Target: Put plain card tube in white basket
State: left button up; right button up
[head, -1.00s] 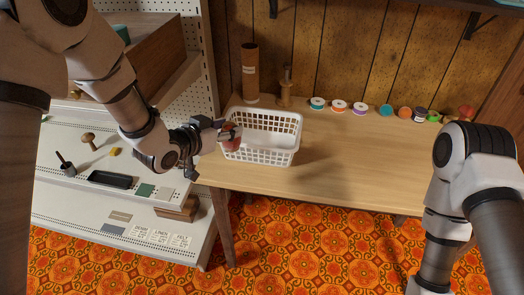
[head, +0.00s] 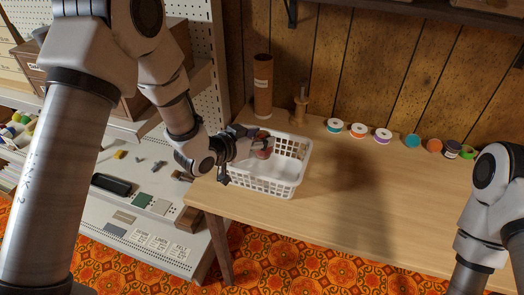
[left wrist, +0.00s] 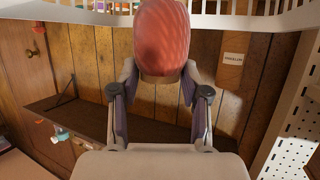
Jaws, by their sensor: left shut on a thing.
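The white basket (head: 262,188) stands upright on the left end of the wooden table. My left gripper (head: 259,145) is shut on a rounded reddish thing (head: 264,150) at the basket's back left. The reddish thing fills the jaws in the left wrist view (left wrist: 163,38), with a white slatted rim behind it. I cannot tell how far it is below the basket's rim. A tall brown tube (head: 263,85) with a pale label stands upright behind the basket, apart from my gripper. My right gripper is out of view.
A wooden spindle-like thing (head: 300,105) stands beside the tube. Several coloured spools (head: 358,130) line the back of the table. The table right of the basket is clear. A white pegboard shelf unit (head: 150,230) with small tools is at the left.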

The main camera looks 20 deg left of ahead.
pick_arm(q)
notch_tip(320, 180, down, 4)
jog(key=shift+f, duration=0.1)
jog(key=shift+w+f+b, duration=0.1)
jog(key=shift+f+b, duration=0.35)
jog(key=shift+f, duration=0.1)
jog(key=o, duration=0.8)
jog(key=shift+d, duration=0.1)
jog(key=shift+o, duration=0.2)
jog(key=shift+r, duration=0.1)
send_near(258, 152)
jog(key=shift+s+r, duration=0.4)
jog(key=shift+r, duration=0.35)
